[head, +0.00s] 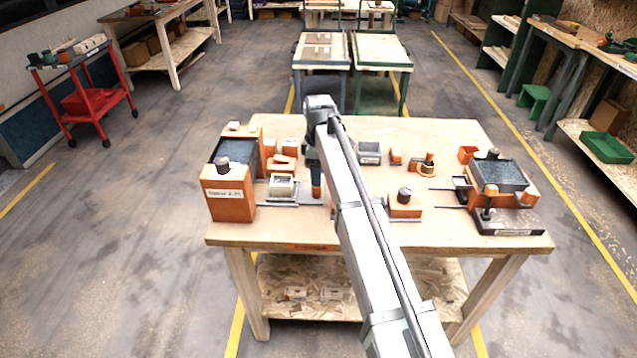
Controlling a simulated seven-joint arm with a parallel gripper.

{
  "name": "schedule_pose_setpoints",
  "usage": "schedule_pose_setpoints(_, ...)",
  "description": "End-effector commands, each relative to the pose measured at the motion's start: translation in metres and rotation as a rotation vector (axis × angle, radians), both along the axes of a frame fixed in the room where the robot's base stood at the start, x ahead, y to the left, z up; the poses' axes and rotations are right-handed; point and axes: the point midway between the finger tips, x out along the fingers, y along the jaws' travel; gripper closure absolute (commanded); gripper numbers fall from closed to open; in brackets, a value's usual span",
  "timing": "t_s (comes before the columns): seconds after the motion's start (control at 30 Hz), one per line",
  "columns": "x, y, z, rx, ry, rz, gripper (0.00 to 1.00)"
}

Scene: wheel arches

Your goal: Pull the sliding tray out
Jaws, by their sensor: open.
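Two units stand on the wooden workbench (400,232), and I cannot tell for sure which part is the sliding tray. The left unit (228,190) is orange with a dark block, a dark knob and a label on its front. A grey open box (283,188) sits on a flat plate beside it. The right unit (499,175) is orange with a dark top, and a small dark frame with thin rods (459,187) reaches out of its left side. My gripper (315,177) points down over the bench's middle, right of the grey box. It is small and partly hidden by my arm; no held thing is visible.
An orange block with a dark knob (405,203) stands right of my arm, near the front. Behind it are a grey box (369,153) and an orange ringed piece (427,167). Small orange blocks (283,162) stand behind the left grey box. The front bench strip is clear.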

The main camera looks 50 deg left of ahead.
Motion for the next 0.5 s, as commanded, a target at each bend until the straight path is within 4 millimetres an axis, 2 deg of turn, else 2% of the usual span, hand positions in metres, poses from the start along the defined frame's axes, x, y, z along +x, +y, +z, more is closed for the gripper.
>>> schedule_pose_setpoints(0.03, 0.001, 0.001, 0.012, 0.002, -0.001, 0.0, 0.43)
schedule_pose_setpoints(0.2, 0.001, 0.001, 0.042, 0.001, -0.002, 0.0, 0.43)
schedule_pose_setpoints(0.33, 0.001, 0.001, 0.059, 0.001, -0.001, 0.0, 0.43)
schedule_pose_setpoints(0.5, 0.001, 0.0, 0.071, 0.0, -0.001, -0.001, 0.43)
